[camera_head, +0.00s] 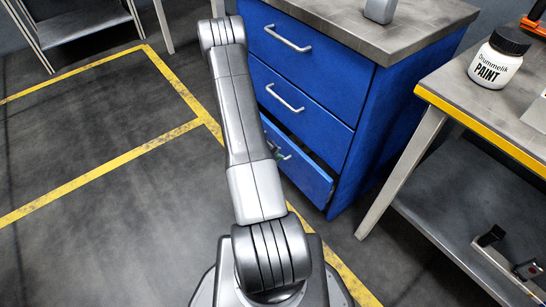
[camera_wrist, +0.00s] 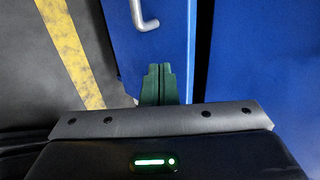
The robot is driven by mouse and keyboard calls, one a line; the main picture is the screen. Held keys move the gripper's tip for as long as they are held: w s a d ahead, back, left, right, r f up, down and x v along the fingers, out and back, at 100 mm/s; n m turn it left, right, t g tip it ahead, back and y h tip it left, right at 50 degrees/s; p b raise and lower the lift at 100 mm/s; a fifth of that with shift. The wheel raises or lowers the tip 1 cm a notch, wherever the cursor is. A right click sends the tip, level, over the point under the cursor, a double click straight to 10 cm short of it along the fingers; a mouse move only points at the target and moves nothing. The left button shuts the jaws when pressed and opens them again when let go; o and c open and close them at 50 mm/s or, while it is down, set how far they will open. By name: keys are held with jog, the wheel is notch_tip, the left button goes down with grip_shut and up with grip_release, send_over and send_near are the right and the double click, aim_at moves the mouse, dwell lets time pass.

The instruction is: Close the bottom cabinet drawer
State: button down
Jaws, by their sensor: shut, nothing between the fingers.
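The blue cabinet (camera_head: 400,110) has three drawers with silver handles. The bottom drawer (camera_head: 312,182) stands partly out, with a dark gap above its front; the two drawers above it look shut. My arm hides the left part of the bottom drawer and most of my gripper in the head view. In the wrist view my gripper (camera_wrist: 158,70) has its green fingers together, empty, in front of a blue drawer front (camera_wrist: 172,35). A silver handle (camera_wrist: 146,20) is on that front, beyond the fingertips. I cannot tell whether the fingers touch the front.
A workbench (camera_head: 440,98) with a yellow edge and a paint jar (camera_head: 495,58) stands close on the right. Its leg (camera_head: 400,170) is near the cabinet. Open floor with yellow lines (camera_head: 100,170) lies to the left.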

aim_at(299, 149)
jog(key=w+d, duration=0.1)
jog(key=w+d+f, duration=0.2)
jog(key=d, duration=0.1)
jog(key=shift+d+f+b, duration=0.1)
jog(key=shift+b, duration=0.25)
jog(key=shift+w+d, duration=0.4)
jog(key=shift+d, duration=0.05)
jog(key=d, duration=0.1)
jog(key=w+d+b, duration=0.1)
jog(key=w+d, duration=0.1)
jog(key=shift+w+d, duration=0.25)
jog(key=shift+d, duration=0.1)
jog(key=shift+a, duration=0.1)
